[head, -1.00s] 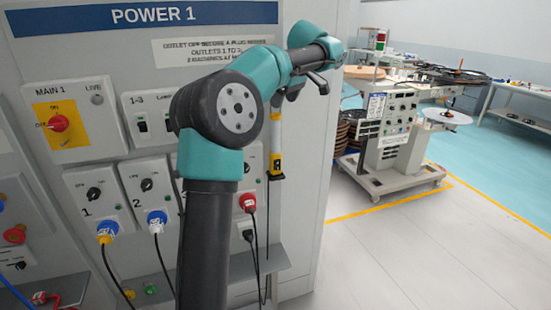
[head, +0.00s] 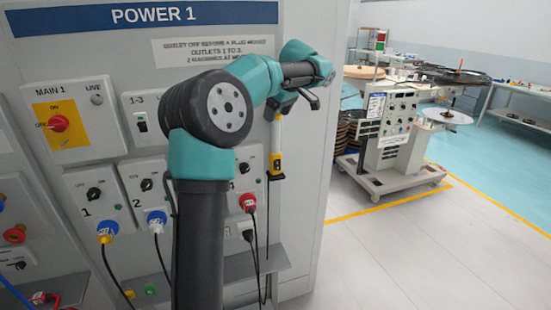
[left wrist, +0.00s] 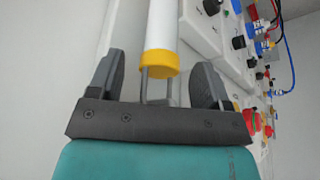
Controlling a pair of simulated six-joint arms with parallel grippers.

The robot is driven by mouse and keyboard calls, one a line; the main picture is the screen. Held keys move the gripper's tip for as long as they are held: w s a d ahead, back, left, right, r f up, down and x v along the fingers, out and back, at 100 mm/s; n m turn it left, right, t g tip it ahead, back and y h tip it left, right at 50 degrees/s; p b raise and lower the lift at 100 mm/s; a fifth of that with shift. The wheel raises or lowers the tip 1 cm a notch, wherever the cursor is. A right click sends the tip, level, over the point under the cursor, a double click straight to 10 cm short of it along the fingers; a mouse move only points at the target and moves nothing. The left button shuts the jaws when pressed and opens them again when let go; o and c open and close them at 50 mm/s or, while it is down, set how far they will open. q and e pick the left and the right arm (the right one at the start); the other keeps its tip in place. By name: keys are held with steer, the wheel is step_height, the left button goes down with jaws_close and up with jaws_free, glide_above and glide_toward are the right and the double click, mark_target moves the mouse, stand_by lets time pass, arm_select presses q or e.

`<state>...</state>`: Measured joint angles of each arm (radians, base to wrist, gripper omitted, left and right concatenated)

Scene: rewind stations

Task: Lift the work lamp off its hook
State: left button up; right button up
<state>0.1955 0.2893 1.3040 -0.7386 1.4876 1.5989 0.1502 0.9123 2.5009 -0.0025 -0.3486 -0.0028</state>
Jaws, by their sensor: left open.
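The work lamp (head: 275,142) hangs upright on the right part of the cabinet front, a pale tube with a yellow and black lower part. Its upper end is hidden behind my left gripper (head: 293,102). In the left wrist view, the lamp (left wrist: 162,25) is a white tube with a yellow end cap, and a grey metal loop or bracket shows beyond the cap. My left gripper (left wrist: 158,80) is open, one finger on each side of the cap and loop, with gaps on both sides. I cannot tell the hook from the loop. My right gripper is out of view.
The cabinet (head: 300,200) carries switches, plugs and hanging cables left of and below the lamp. A narrow shelf (head: 262,265) juts out low down. A wheeled machine (head: 395,140) stands at the right, with open floor (head: 400,240) before it.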

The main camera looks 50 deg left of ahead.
arm_select(q)
steer(key=shift+c, duration=0.2)
jaws_close()
stand_by(0.4)
